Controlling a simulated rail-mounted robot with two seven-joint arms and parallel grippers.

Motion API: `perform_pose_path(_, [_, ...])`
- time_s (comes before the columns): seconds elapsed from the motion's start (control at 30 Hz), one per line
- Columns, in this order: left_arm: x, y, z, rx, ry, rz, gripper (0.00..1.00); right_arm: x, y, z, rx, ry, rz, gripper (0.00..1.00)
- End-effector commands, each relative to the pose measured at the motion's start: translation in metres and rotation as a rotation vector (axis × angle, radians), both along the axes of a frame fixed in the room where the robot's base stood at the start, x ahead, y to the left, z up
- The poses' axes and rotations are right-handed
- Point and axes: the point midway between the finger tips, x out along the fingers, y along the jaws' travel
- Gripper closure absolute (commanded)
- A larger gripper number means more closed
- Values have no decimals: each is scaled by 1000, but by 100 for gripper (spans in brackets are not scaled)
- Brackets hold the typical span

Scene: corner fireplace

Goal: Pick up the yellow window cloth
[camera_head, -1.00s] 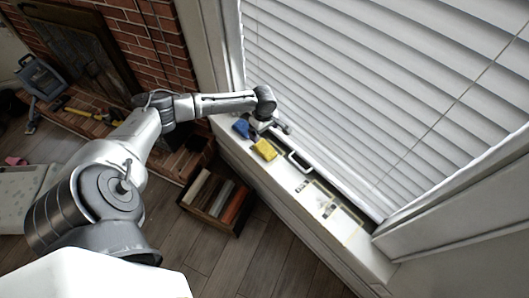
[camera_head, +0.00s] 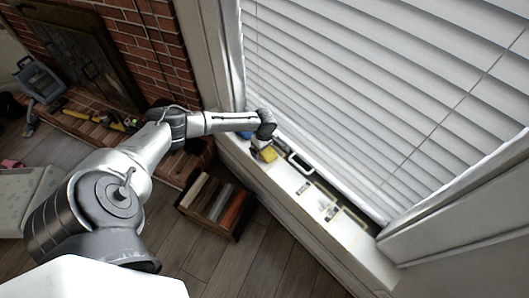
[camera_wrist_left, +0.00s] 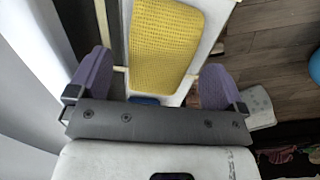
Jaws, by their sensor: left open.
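The yellow window cloth (camera_head: 269,154) lies on the white window sill, partly covered by my left gripper in the head view. In the left wrist view the cloth (camera_wrist_left: 165,42) is a textured yellow rectangle with rounded corners. My left gripper (camera_head: 259,147) is at the cloth. In the wrist view its two purple fingers (camera_wrist_left: 156,62) are spread apart, one on each side of the cloth's near end, with nothing held between them. I cannot tell how high the fingers are above the sill. My right gripper is not in view.
A blue item (camera_head: 246,134) lies beside the cloth, partly behind my gripper. A white-handled tool (camera_head: 300,163) and flat packages (camera_head: 328,207) lie further along the sill. Closed blinds (camera_head: 370,90) rise behind it. A wooden crate (camera_head: 216,207) stands on the floor below.

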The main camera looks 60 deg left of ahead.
Motion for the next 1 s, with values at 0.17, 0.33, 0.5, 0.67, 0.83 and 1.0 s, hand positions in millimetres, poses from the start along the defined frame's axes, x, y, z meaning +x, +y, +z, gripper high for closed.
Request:
perform_pose_path(0.17, [0,0,-18,-1,0,1,3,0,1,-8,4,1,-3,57])
perform_pose_path(0.33, [0,0,-18,-1,-1,1,3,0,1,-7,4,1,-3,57])
perform_pose_path(0.5, [0,0,-17,0,0,0,17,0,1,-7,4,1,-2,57])
perform_pose_path(0.67, [0,0,-17,0,0,0,32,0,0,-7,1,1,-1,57])
perform_pose_path(0.83, [0,0,-17,0,0,1,48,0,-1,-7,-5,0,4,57])
perform_pose_path(1.0, [0,0,-17,0,0,1,56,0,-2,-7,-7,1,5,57])
